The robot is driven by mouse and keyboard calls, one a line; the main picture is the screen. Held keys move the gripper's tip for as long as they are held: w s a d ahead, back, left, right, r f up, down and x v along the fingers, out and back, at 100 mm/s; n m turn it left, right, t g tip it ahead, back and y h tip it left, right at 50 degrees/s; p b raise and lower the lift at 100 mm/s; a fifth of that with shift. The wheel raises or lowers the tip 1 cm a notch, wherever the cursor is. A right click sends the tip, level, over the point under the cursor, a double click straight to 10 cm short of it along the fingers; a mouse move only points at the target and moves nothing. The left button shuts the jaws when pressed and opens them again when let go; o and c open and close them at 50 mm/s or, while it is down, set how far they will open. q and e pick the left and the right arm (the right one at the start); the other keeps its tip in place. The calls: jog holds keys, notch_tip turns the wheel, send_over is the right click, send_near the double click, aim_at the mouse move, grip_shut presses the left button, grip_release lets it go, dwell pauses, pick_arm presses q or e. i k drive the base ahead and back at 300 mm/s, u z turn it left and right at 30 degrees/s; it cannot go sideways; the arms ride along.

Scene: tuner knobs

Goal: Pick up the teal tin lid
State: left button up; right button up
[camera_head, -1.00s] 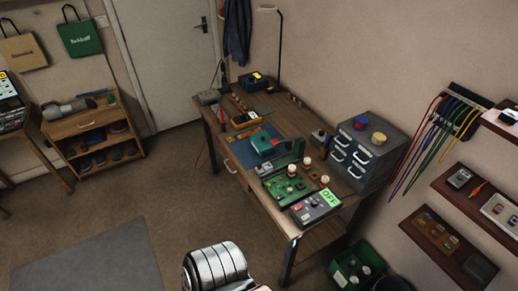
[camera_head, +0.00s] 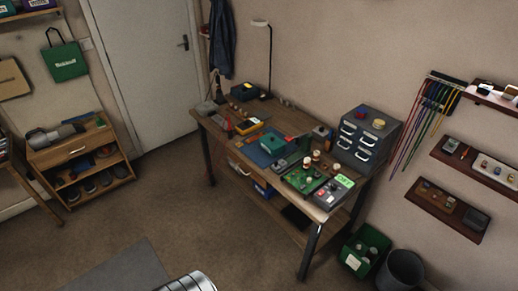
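A teal box-shaped tin (camera_head: 272,143) sits on a blue mat (camera_head: 258,155) on the wooden workbench; whether its top is a separate lid is too small to tell. A small round blue lid-like piece (camera_head: 361,111) and a round yellow one (camera_head: 379,124) lie on top of the grey drawer cabinet (camera_head: 366,139). A silver ribbed part of my own arm shows at the bottom edge. Neither gripper shows, and nothing is seen held.
The workbench (camera_head: 296,121) also carries a green circuit board (camera_head: 304,179), a grey device with a green display (camera_head: 329,194) and a lamp (camera_head: 268,60). A green bin (camera_head: 362,252) and dark bin (camera_head: 402,270) stand at its right.

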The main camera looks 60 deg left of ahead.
aim_at(274, 144)
jog(key=u, duration=1.65)
